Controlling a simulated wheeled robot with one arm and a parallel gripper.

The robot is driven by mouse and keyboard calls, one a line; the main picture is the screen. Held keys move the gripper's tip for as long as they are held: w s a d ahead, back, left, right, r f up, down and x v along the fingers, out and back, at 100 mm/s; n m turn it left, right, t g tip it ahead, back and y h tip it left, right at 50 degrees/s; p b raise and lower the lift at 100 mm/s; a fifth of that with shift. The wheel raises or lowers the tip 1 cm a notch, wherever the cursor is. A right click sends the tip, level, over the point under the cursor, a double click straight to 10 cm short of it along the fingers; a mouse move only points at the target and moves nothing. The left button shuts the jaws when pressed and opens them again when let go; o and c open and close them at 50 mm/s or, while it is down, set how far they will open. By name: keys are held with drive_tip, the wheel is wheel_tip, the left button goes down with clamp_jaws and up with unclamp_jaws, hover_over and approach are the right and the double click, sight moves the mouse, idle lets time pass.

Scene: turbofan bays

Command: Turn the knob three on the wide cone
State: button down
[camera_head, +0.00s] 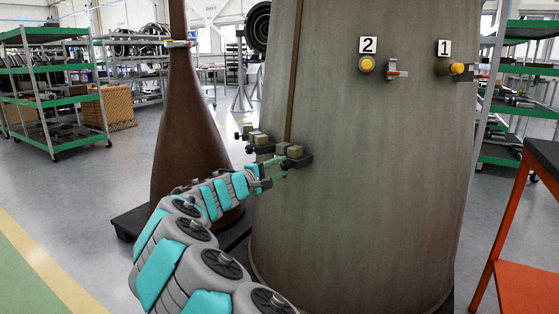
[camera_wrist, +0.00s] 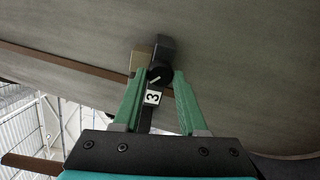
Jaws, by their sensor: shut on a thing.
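The wide cone (camera_head: 370,180) is a large grey-brown body filling the middle and right of the head view. Its surface (camera_wrist: 235,60) also fills much of the wrist view. Knob three (camera_wrist: 159,75) is a small round black knob with a white line, beside a white label "3" (camera_wrist: 152,98). The green fingers of my gripper (camera_wrist: 158,80) stand on both sides of the knob, shut on it. In the head view my gripper (camera_head: 277,171) reaches the blocky fittings at the cone's left side; the knob itself is hard to make out there.
Yellow knobs labelled "2" (camera_head: 367,64) and "1" (camera_head: 456,68) sit higher on the cone, with small levers beside them. A slim brown cone (camera_head: 185,120) stands close left of my arm. An orange-framed stand (camera_head: 525,285) is at the right.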

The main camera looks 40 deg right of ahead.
drive_tip(key=n+p, duration=0.2)
drive_tip(key=n, duration=0.1)
drive_tip(key=shift+r+n+p, duration=0.1)
drive_tip(key=shift+n+p, duration=0.25)
drive_tip(key=shift+n, duration=0.05)
drive_tip(key=n, duration=0.1)
drive_tip(key=n+p, duration=0.1)
drive_tip(key=n, duration=0.1)
drive_tip(key=shift+f+n, duration=0.2)
drive_tip(key=shift+n, duration=0.1)
drive_tip(key=n, duration=0.3)
drive_tip(key=shift+n, duration=2.1)
drive_tip(key=shift+c, duration=2.2)
unclamp_jaws()
